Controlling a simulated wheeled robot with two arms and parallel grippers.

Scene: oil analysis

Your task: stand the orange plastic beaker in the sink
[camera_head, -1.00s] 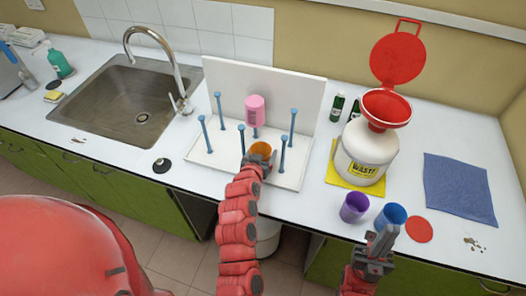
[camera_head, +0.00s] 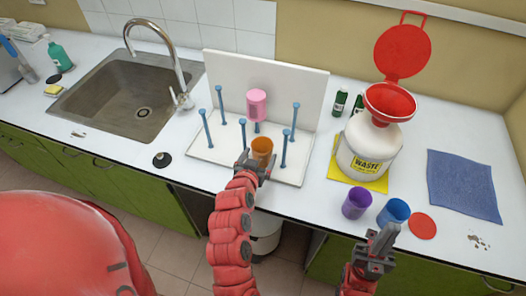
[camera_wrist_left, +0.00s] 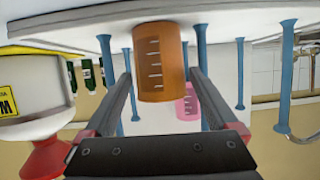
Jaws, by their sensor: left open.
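The orange beaker (camera_head: 262,148) is on the white drying rack (camera_head: 207,153), near its front edge among blue pegs. It also shows in the left wrist view (camera_wrist_left: 160,62), where the picture is upside down. My left gripper (camera_head: 254,164) is just in front of the beaker. Its open fingers (camera_wrist_left: 162,85) lie either side of the beaker in the wrist view. The sink (camera_head: 135,100) is left of the rack, with a bare basin and a curved tap (camera_head: 172,45). My right gripper (camera_head: 383,240) is at the counter's front right; its jaw gap is unclear.
A pink beaker (camera_head: 257,104) hangs on the rack. Right of it stand the white waste container (camera_head: 368,152) with a red funnel, a purple beaker (camera_head: 356,203) and a blue beaker (camera_head: 393,212). A black round stopper (camera_head: 162,160) lies between sink and rack.

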